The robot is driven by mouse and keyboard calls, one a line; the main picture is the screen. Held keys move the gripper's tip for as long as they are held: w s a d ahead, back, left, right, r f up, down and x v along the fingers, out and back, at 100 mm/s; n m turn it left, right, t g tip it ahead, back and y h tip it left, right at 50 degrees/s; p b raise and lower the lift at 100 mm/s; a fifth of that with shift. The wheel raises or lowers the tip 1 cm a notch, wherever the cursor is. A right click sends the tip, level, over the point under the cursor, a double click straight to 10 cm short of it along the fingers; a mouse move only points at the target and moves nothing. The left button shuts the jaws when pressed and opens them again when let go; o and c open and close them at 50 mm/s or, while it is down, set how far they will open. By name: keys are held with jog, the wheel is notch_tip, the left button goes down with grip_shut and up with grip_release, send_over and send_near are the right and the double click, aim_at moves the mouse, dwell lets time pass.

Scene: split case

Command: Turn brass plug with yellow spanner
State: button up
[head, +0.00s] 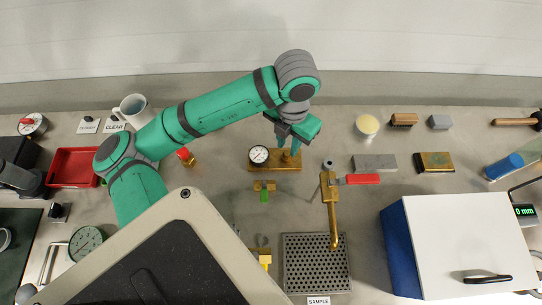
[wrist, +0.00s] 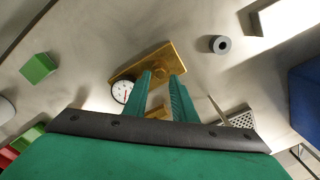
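A brass block (head: 262,167) with a round white dial gauge (head: 259,155) lies on the bench in the middle. In the wrist view the block (wrist: 125,75) stretches diagonally ahead of my fingers. My gripper (head: 288,148) is over the block's right part, and in the wrist view my gripper (wrist: 162,76) has its two green fingers apart with no held object visible. The brass plug is not clearly distinguishable; my gripper covers part of the block. I cannot identify a yellow spanner. A yellow-handled brass fitting (head: 265,259) is partly hidden at the front.
A brass tap with a red handle (head: 362,179) stands right of the block, above a perforated tray (head: 290,262). A grey ring (head: 328,164) is close by. A green-handled valve (head: 264,195) is in front. A white-topped case (head: 462,245) fills the right front.

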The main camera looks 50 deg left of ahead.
aim_at(287, 153)
jog(key=shift+r, duration=2.15)
